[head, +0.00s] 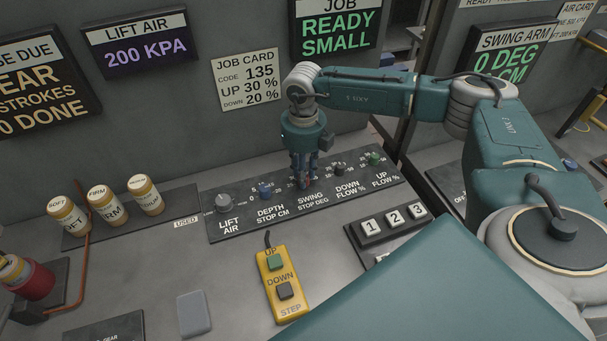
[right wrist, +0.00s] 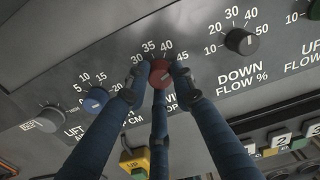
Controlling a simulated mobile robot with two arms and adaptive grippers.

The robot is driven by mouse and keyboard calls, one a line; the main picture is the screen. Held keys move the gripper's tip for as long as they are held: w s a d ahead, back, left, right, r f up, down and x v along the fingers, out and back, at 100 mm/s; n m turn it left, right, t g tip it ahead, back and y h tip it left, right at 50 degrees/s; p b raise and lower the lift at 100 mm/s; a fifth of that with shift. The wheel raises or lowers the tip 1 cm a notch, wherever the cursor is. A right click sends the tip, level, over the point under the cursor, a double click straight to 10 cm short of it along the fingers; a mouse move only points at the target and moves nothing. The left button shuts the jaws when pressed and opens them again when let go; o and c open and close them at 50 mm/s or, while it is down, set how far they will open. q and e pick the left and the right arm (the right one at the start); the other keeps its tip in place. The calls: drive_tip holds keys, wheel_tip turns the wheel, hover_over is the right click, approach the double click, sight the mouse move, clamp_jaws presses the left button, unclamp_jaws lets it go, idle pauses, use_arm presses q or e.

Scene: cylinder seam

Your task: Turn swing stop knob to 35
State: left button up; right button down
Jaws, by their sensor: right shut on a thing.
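The red swing stop knob (right wrist: 161,72) sits on the dark control panel (head: 225,232), above the label SWING STOP DEG (head: 312,198). In the right wrist view its scale shows 30, 35, 40 and 45. I cannot read surely which number the knob points to. My right gripper (head: 304,184) points down at the panel, and its blue fingers are closed around the knob; it also shows in the right wrist view (right wrist: 160,82). In the head view the fingers hide most of the knob. My left gripper is not in view.
The blue depth stop knob (head: 265,191) and black down flow knob (head: 340,170) flank the gripper closely. A yellow pendant (head: 272,293) lies in front of the panel, and numbered keys (head: 372,226) stand to the right. The swing arm display (head: 505,60) reads 0 DEG.

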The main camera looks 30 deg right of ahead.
drive_tip(key=n+b, duration=0.2)
drive_tip(key=shift+f+n, duration=0.2)
drive_tip(key=shift+n, duration=0.1)
drive_tip(key=n+b, duration=0.3)
drive_tip(key=n, duration=0.1)
drive_tip(key=shift+n, duration=0.3)
drive_tip(key=n+b, duration=0.2)
drive_tip(key=n, duration=0.1)
drive_tip(key=shift+r+n, duration=0.1)
drive_tip(key=shift+n, duration=0.2)
drive_tip(key=shift+r+n+b, duration=0.15)
drive_tip(key=shift+n+b, duration=1.05)
drive_tip(key=shift+n, duration=0.6)
drive_tip(key=c, duration=1.5)
unclamp_jaws()
drive_tip(key=shift+o, duration=0.2)
